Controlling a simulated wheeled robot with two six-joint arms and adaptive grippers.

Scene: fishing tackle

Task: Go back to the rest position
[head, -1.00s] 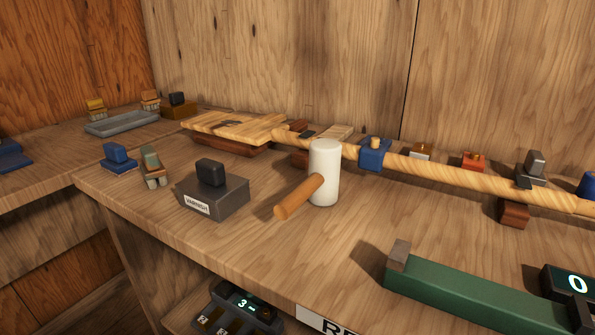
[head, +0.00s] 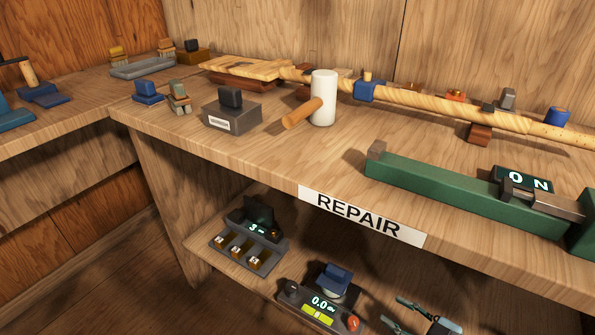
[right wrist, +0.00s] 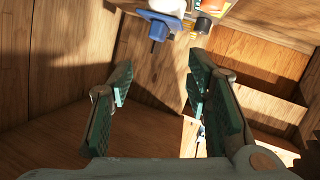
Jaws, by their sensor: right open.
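My right gripper (head: 415,314) shows at the bottom edge of the head view, below the bench front and beside the lower shelf. In the right wrist view my right gripper (right wrist: 160,80) is open, its two green-padded fingers wide apart with nothing between them. Beyond the fingertips a blue object (right wrist: 158,28) and other small items show, apart from the fingers. My left gripper is not in view.
The bench carries a white-headed mallet (head: 323,98), a grey varnish box (head: 232,114), a long wooden rod (head: 420,97) and a green bar-shaped device (head: 440,190). A REPAIR sign (head: 360,215) marks its front. The lower shelf holds a device reading 0.0 (head: 318,302).

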